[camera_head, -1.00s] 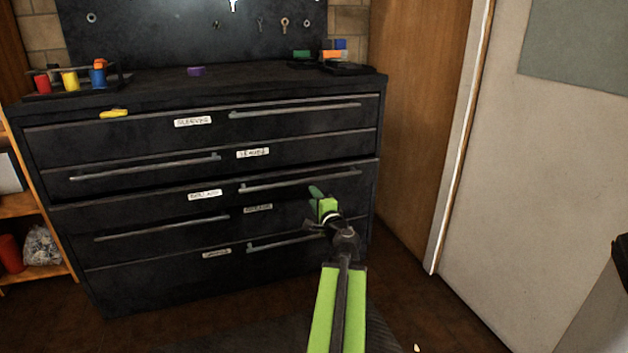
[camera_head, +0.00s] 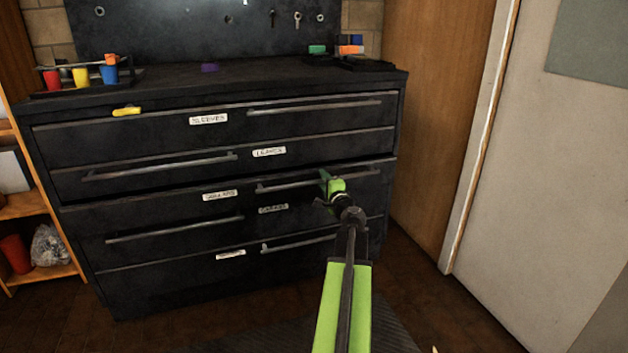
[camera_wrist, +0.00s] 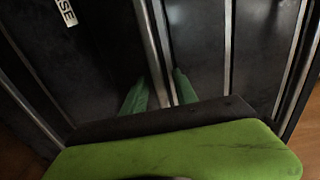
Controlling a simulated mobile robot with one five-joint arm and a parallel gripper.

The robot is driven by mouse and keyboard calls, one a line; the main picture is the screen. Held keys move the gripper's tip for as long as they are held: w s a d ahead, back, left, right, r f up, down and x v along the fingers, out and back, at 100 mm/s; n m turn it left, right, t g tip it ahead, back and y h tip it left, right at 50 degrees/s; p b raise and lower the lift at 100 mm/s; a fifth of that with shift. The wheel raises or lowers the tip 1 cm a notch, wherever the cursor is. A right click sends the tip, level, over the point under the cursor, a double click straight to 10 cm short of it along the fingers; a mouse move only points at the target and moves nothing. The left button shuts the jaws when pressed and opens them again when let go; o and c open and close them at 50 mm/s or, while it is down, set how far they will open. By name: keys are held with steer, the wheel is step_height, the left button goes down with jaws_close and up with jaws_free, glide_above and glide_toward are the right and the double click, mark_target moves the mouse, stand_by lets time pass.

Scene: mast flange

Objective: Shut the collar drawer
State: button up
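The dark drawer front (camera_head: 150,213), third from the top, carries a white label (camera_head: 220,195) that seems to read "COLLARS", though it is blurred. Its top edge appears to stand slightly proud of the cabinet, with a dark gap above it. Its long bar handle (camera_head: 285,187) is right of the label. My gripper (camera_head: 326,182) is at this handle, near its middle. In the wrist view, the green fingertips of my gripper (camera_wrist: 160,88) are apart, with a pale bar (camera_wrist: 152,35) running between them. Whether they touch it is unclear.
Other labelled drawers with bar handles lie above and below. A shelf (camera_head: 40,275) stands left; a wooden panel and pale door (camera_head: 560,170) are right.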

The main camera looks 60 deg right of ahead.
steer(key=shift+w+a, duration=0.15)
steer(key=shift+w, duration=0.1)
jaws_close()
steer(key=shift+w+a, duration=0.2)
steer(key=shift+w, duration=0.05)
stand_by(0.9)
